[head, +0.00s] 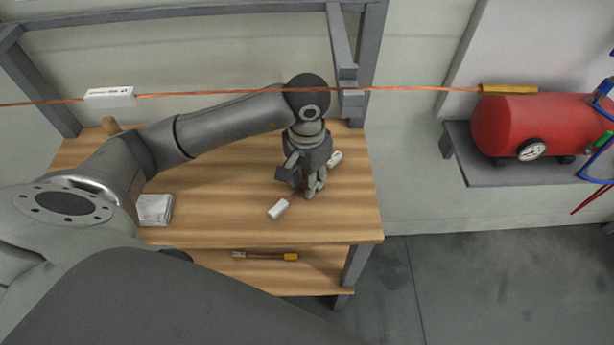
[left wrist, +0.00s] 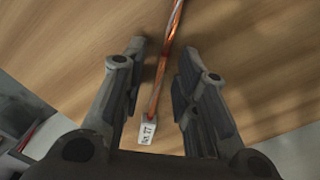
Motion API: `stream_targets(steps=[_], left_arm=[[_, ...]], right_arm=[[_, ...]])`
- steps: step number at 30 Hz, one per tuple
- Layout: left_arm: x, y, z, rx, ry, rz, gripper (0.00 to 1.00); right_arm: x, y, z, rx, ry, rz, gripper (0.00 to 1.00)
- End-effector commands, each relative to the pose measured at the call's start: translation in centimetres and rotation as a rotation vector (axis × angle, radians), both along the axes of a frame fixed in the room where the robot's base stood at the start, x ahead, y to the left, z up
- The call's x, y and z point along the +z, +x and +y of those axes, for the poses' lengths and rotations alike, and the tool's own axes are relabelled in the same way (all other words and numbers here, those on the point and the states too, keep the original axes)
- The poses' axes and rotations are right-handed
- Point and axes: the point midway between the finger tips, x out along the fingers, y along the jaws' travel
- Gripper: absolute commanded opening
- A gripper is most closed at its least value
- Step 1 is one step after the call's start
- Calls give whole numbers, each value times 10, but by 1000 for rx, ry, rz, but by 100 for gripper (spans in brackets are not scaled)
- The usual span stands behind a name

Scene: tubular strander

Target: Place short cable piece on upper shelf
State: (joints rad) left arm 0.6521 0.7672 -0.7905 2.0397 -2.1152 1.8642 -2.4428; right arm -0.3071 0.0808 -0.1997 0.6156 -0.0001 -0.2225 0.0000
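A copper cable piece with white ends (head: 278,210) lies on the upper wooden shelf (head: 225,220), running under my left gripper (head: 309,192). In the left wrist view the copper cable (left wrist: 162,76) passes between the fingers of my left gripper (left wrist: 162,58), which stand apart on both sides of it. Its white label (left wrist: 147,131) is near the gripper's palm. The fingers do not visibly press on the cable. Another short cable piece (head: 265,256), with a yellow end, lies on the lower wooden shelf (head: 300,278). My right gripper is not in view.
A long copper cable (head: 410,89) stretches across above the shelf, with a white block (head: 109,97) on it. A pale square block (head: 155,208) sits on the upper shelf. Grey frame posts (head: 370,60) rise behind. A red tank (head: 535,122) stands at the right.

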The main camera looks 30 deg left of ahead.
Motion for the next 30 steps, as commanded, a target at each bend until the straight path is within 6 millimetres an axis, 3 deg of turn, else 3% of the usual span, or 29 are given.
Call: stream_targets(steps=[10, 21, 30], left_arm=[[7, 1, 0, 0, -1, -3, 28], [62, 1, 0, 0, 0, -5, 28], [77, 0, 0, 0, 0, 0, 28]], right_arm=[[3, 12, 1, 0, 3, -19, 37], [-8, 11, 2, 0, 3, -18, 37], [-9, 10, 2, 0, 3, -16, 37]])
